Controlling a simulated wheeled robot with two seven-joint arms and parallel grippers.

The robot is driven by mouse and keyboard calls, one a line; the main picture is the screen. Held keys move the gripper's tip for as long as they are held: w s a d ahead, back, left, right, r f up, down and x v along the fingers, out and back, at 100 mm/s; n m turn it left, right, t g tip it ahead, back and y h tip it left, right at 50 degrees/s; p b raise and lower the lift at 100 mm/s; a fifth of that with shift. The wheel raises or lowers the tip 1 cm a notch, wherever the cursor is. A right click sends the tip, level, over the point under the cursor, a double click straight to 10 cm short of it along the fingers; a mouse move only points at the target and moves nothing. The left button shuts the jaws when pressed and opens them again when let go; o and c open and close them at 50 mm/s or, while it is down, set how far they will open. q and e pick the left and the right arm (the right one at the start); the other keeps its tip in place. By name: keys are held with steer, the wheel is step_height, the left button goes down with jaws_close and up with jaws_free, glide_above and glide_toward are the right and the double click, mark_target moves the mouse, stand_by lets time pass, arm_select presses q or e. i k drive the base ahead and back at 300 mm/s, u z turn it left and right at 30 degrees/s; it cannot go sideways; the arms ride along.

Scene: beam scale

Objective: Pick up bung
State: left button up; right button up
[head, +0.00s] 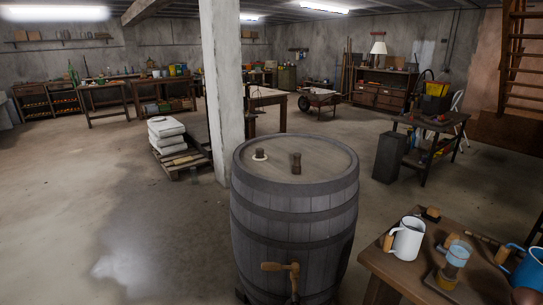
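A wooden barrel (294,225) stands upright in the middle foreground of the head view. A small brown peg-like piece (296,162), which looks like the bung, stands upright on the barrel's top near the middle. To its left on the same top is a small pale round piece (260,157) with a knob or stub at its centre; it is too small to tell what it is. Neither of my grippers shows in the head view, and nothing touches the bung.
A wooden tap (281,266) juts from the barrel's front. At right, a wooden table (402,273) holds a white mug (407,239), a blue mug (526,268) and a clear blue-tinted vessel (457,257). A concrete pillar (222,90) rises behind the barrel. Floor at left is open.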

mark_target(260, 152)
steer(key=u, duration=1.75)
steer(key=i, duration=1.7)
steer(key=z, duration=3.3)
